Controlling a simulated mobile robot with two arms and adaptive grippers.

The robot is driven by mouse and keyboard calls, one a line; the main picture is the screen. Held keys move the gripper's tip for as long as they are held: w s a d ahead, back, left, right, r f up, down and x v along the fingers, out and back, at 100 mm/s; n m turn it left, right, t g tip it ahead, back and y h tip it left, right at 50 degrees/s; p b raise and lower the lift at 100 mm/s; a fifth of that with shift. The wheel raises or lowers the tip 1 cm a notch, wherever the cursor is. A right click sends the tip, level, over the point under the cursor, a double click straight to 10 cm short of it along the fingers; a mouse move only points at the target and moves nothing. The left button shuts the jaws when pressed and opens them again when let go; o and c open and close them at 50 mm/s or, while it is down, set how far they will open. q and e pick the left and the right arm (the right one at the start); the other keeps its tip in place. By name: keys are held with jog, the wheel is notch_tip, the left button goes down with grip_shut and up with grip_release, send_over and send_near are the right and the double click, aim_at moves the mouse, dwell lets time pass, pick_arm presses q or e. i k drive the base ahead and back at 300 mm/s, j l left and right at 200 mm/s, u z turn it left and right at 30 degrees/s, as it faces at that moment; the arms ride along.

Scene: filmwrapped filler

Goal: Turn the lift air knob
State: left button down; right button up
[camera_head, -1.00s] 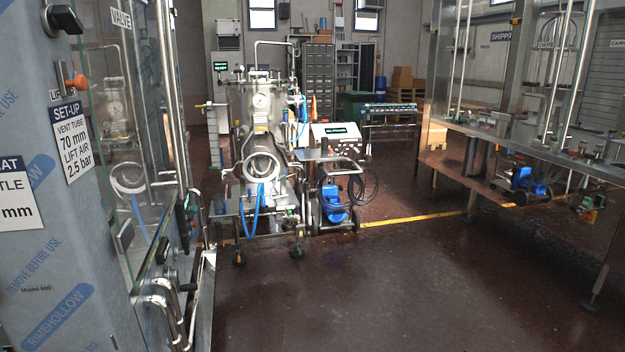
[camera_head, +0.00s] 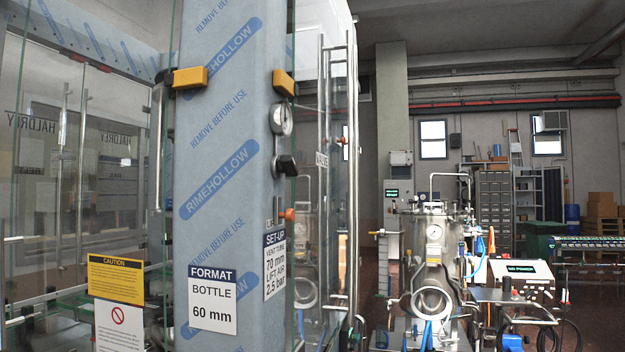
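A film-wrapped machine column (camera_head: 215,170) stands left of centre. On its right-hand face, a small orange knob (camera_head: 287,214) sticks out just above the set-up sign (camera_head: 275,265), which reads lift air 2.5 bar. A small label beside the knob is too small to read in full. A black knob (camera_head: 286,165) sits higher on the same face, under a round gauge (camera_head: 282,119) seen at a slant. I cannot tell for certain which knob is the lift air one. Neither of my grippers is in view.
A format sign (camera_head: 213,300) and a yellow caution sign (camera_head: 116,279) are on the machine's front. Glass doors with tall handles flank the column. A steel tank unit (camera_head: 432,250) and a control box (camera_head: 520,270) stand to the right.

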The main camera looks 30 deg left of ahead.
aim_at(287, 164)
jog(key=i+l+u, duration=0.15)
jog(key=i+l, duration=0.35)
jog(key=i+l+u, duration=0.2)
jog(key=i+l, duration=0.25)
jog(key=l, duration=0.2)
jog(key=u, duration=1.6)
